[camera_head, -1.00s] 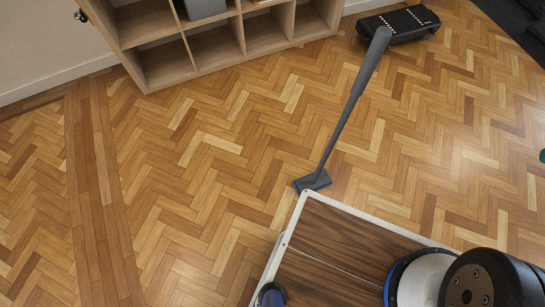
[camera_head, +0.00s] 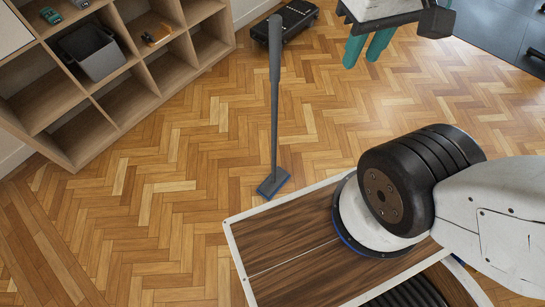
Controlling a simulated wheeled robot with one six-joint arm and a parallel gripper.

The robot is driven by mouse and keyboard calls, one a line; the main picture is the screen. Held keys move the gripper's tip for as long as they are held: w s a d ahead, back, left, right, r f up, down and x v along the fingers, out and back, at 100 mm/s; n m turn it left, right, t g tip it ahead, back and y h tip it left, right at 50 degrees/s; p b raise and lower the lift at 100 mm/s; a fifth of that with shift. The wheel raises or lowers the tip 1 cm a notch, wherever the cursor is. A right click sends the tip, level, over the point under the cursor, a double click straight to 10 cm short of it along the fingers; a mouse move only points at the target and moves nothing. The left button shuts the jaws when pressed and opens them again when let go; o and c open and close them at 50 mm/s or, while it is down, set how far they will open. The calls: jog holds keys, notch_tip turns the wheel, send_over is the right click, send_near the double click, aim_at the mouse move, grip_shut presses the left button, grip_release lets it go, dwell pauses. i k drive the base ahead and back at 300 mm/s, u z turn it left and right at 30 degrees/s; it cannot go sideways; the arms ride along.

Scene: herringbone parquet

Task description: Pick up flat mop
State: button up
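The gripper looks open.
A wooden cubby shelf (camera_head: 122,100) stands at the left, with a grey bin (camera_head: 95,55) in it. A black box-like object (camera_head: 285,22) lies on the floor behind the mop handle. Dark flooring (camera_head: 500,45) is at the upper right. Open parquet surrounds the mop head.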

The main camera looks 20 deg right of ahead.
aim_at(268, 189)
jog(key=z, duration=1.65)
jog(key=k, duration=0.5)
jog(key=u, duration=0.35)
